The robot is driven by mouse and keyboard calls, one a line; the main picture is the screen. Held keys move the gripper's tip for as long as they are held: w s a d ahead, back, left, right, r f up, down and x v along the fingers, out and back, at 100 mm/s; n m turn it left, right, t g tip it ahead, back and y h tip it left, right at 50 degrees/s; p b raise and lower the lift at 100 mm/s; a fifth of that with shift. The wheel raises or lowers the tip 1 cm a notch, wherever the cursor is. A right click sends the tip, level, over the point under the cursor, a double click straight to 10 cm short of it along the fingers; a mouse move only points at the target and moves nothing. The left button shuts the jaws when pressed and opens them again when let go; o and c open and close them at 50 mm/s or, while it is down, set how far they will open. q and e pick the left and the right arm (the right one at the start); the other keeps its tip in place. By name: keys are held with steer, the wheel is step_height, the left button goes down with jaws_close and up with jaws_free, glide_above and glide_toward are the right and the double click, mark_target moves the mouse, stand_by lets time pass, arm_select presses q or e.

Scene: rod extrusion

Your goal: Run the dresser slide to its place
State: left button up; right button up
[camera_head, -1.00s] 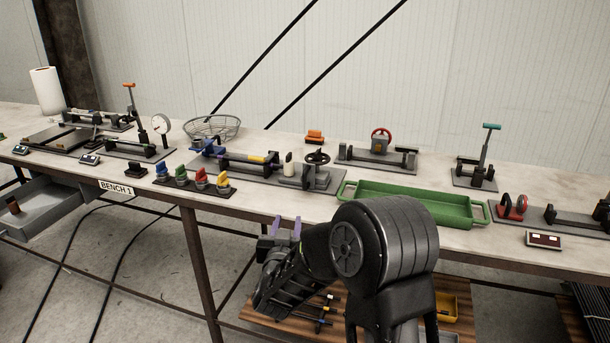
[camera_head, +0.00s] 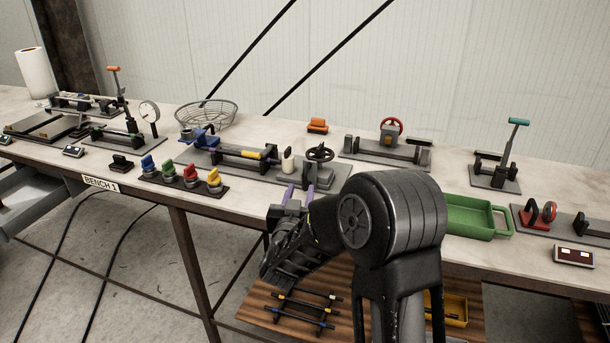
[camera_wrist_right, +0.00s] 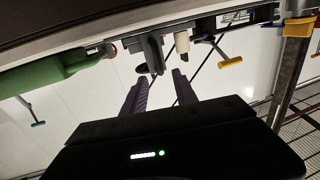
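I cannot tell for sure which part is the dresser slide. My right gripper (camera_head: 299,196) is at the bench's front edge, just before the handwheel end. Its purple fingers are apart and empty, also in the right wrist view (camera_wrist_right: 160,90), which shows the bench inverted. My left gripper is out of view.
A green tray (camera_head: 480,232) is partly hidden behind my right arm. Several coloured knobs (camera_head: 190,177) stand at the front left of the fixture. A wire basket (camera_head: 206,113) is behind it. A lower wooden shelf (camera_head: 262,303) holds rods and a yellow bin (camera_head: 448,312).

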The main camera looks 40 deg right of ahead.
mark_target(304, 177)
steer(key=shift+p+x, duration=0.7)
steer(key=shift+x, duration=3.25)
steer(key=shift+c, duration=0.2)
jaws_close()
